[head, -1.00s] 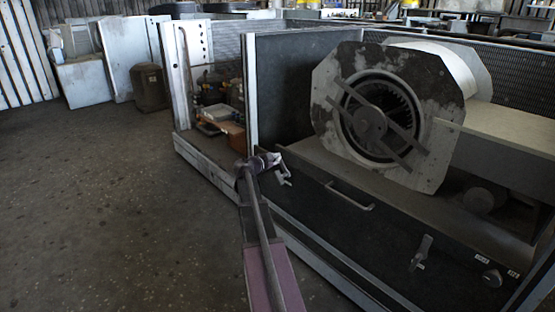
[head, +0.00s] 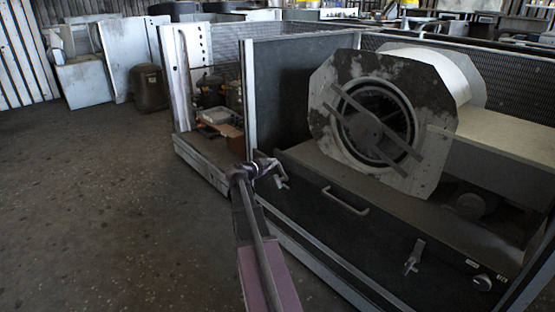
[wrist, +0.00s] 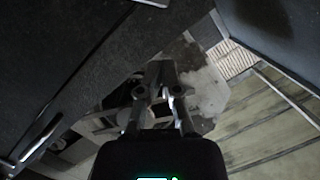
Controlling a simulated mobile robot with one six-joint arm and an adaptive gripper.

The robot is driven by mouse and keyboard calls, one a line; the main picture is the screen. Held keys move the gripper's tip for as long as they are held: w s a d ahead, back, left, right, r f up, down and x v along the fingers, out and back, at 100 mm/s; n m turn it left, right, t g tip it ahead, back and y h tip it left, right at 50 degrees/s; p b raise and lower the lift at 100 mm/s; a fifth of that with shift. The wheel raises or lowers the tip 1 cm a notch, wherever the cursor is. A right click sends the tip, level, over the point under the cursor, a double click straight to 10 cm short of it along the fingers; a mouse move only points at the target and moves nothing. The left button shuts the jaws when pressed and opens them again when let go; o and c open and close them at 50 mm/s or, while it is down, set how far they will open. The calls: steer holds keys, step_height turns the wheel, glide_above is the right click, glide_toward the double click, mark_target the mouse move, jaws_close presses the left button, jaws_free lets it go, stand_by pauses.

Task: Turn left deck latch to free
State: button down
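The dark front deck panel (head: 320,222) has a lever latch (head: 413,257) toward its right end, standing nearly upright with a slight tilt. No separate left latch can be made out; the panel's left end is partly covered by my gripper (head: 282,182). My gripper is in front of that left end, and I cannot tell whether it touches anything. In the wrist view my gripper (wrist: 162,72) shows two fingers running close together toward their tips. Whether they are shut or hold something is unclear.
A pull handle (head: 345,201) is mid-panel, and a round knob (head: 483,283) is at the right. The blower housing (head: 385,120) sits above the deck. An upright side wall (head: 290,90) rises behind my gripper. The floor (head: 110,210) at left is clear.

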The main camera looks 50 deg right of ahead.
steer(key=shift+s+a+r+p, duration=0.1)
steer(key=shift+a+r+p, duration=0.1)
steer(key=shift+a, duration=1.05)
steer(key=shift+s+a+r+p, duration=0.1)
steer(key=shift+a+r, duration=0.1)
steer(key=shift+a, duration=1.05)
steer(key=c, duration=0.8)
jaws_free()
steer(key=shift+a, duration=0.1)
steer(key=shift+o, duration=0.4)
steer(key=shift+w+a, duration=0.1)
steer(key=shift+a, duration=0.15)
steer(key=a+f+n+y+p, duration=0.2)
steer(key=a+n+y+p, duration=0.85)
steer(key=a, duration=1.35)
steer(key=s+a+r+n+y+p, duration=0.1)
steer(key=s+a+n+y+p, duration=0.1)
steer(key=a+n, duration=0.5)
steer(key=s+a+r+n+y+p, duration=0.2)
steer(key=s+a+n, duration=0.3)
steer(key=a, duration=1.3)
steer(key=n+y+p, duration=0.1)
steer(key=n, duration=0.2)
steer(key=shift+s+g, duration=0.3)
steer(key=shift+d, duration=0.1)
